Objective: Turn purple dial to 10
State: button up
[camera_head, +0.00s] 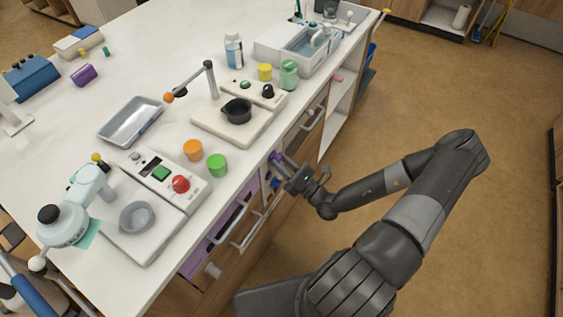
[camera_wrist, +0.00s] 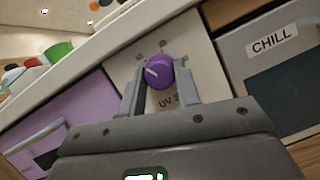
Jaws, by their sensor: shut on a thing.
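The purple dial (camera_wrist: 159,72) sits on a pale panel (camera_wrist: 196,62) on the counter's front, with "UV" lettering partly visible below it. A white pointer line on the dial points to the left and slightly up in the wrist view. My gripper (camera_wrist: 160,88) is shut on the dial, with one finger on each side. In the head view, my gripper (camera_head: 283,167) reaches the counter front from the right, and a bit of the purple dial (camera_head: 275,156) shows at its tips. The small scale marks around the dial are too blurred to read.
A purple drawer (camera_wrist: 62,120) with a handle is left of the panel, and a grey "CHILL" unit (camera_wrist: 285,55) is right of it. The white counter (camera_head: 150,85) above carries an orange cup (camera_head: 193,150), a green cup (camera_head: 217,165) and appliances. The floor (camera_head: 430,100) at right is clear.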

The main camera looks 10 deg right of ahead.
jog(key=o, duration=1)
jog(key=v, duration=1)
jog(key=shift+s+d+f, duration=0.15)
jog(key=shift+s+d, duration=0.1)
jog(key=shift+s, duration=0.05)
